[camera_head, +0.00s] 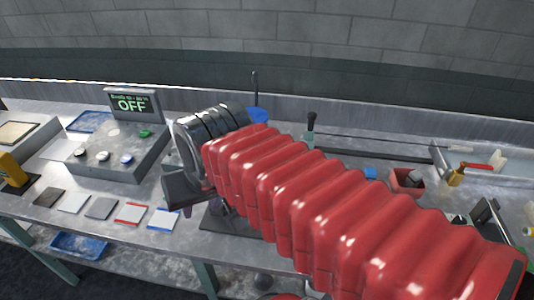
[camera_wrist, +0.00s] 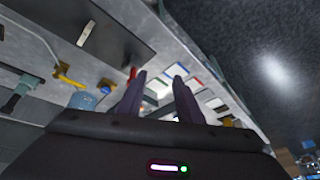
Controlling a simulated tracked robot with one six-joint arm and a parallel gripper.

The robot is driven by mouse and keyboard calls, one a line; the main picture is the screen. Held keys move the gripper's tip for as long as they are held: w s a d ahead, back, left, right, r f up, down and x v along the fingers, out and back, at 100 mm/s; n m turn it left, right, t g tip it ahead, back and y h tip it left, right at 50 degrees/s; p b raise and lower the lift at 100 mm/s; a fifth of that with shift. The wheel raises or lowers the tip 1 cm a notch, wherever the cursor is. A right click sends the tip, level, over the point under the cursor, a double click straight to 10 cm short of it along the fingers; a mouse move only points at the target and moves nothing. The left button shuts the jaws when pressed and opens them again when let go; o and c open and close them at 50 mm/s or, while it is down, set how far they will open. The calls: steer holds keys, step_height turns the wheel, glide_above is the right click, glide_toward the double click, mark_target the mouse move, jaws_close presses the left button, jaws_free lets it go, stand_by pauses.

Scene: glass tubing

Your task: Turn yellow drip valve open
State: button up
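My gripper (camera_wrist: 159,80) shows its two dark fingers in the wrist view, spread apart with nothing between them. In the head view my gripper (camera_head: 187,192) is partly hidden behind the red arm sleeve, above the middle of the bench. A small yellow fitting (camera_wrist: 67,76) in the wrist view, left of the fingers and apart from them, may be the yellow drip valve. Its handle position is too small to tell. In the head view no yellow drip valve can be made out for sure; my arm covers much of the bench.
A console (camera_head: 118,150) with a screen (camera_head: 132,104) reading OFF stands left of my gripper. Several flat tiles (camera_head: 100,208) lie along the front edge. A brass fitting with a red handle (camera_head: 478,167) and a reddish pot (camera_head: 406,181) are at the right. A stone wall stands behind.

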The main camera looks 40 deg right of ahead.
steer(key=w+d+r+m+g+y, duration=0.1)
steer(key=w+d+m, duration=0.3)
steer(key=d+m, duration=0.35)
steer(key=w+d+r+m+g, duration=0.1)
steer(key=w+d+m, duration=0.4)
steer(key=d+m, duration=0.25)
steer(key=d+f+m+y, duration=0.1)
steer(key=d+f+m, duration=0.2)
steer(key=d+m, duration=0.7)
steer(key=d, duration=0.8)
steer(key=shift+w+d+t+y, duration=0.15)
steer(key=shift+d+t+y, duration=0.15)
steer(key=shift+y, duration=0.1)
steer(key=shift+a+f, duration=0.1)
steer(key=shift+f, duration=0.05)
steer(key=x, duration=1.3)
steer(key=shift+w+a+f, duration=0.1)
steer(key=shift+w+f, duration=0.05)
steer(key=shift+f, duration=0.15)
jaws_close()
